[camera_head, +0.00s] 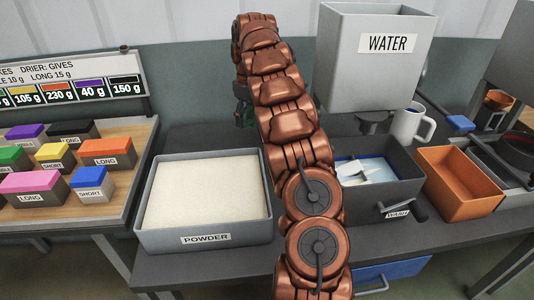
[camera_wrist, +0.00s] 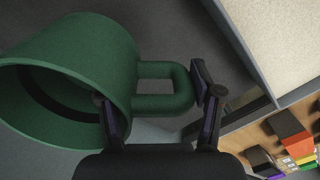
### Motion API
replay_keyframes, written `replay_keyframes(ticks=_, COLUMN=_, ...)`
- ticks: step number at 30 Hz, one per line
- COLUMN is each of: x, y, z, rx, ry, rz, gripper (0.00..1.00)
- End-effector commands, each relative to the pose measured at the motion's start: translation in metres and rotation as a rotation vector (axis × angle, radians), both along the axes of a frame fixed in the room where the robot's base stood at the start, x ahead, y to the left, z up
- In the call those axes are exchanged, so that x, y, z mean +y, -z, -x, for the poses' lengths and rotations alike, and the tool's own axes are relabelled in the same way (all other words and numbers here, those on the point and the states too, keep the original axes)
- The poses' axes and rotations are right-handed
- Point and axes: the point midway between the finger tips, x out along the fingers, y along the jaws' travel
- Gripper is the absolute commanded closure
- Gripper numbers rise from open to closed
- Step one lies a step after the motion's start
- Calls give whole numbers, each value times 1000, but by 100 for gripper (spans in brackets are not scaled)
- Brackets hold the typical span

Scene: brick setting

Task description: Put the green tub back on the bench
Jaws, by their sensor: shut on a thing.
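The green tub (camera_wrist: 85,60) is a round, open mug-like vessel with a loop handle (camera_wrist: 165,104). It fills the left of the wrist view, its mouth facing left. My gripper (camera_wrist: 155,95) is shut on the tub at its handle side, one finger by the wall and the other at the handle's outer end. In the head view a dark green bit of the tub (camera_head: 243,113) shows behind my arm, near the back wall; the rest is hidden. The grey bench (camera_head: 215,272) runs across the front. Whether the tub touches anything below is unclear.
A powder tray (camera_head: 147,232) stands on the bench left of my arm, a wash tray (camera_head: 401,181) and orange bin (camera_head: 465,207) right. A water tank (camera_head: 345,70) and white mug (camera_head: 408,125) stand behind. Left is a board of coloured blocks (camera_head: 98,208). Bare bench shows behind the powder tray.

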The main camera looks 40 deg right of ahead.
Motion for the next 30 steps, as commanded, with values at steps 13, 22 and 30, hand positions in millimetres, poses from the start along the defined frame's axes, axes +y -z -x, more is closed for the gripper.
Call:
replay_keyframes(ticks=13, x=-17, y=35, z=13, rx=-4, ry=-43, rz=32, gripper=86)
replay_keyframes(ticks=22, x=-17, y=76, z=13, rx=-4, ry=-44, rz=32, gripper=86)
replay_keyframes(ticks=30, x=-17, y=103, z=13, rx=-4, ry=-43, rz=32, gripper=86)
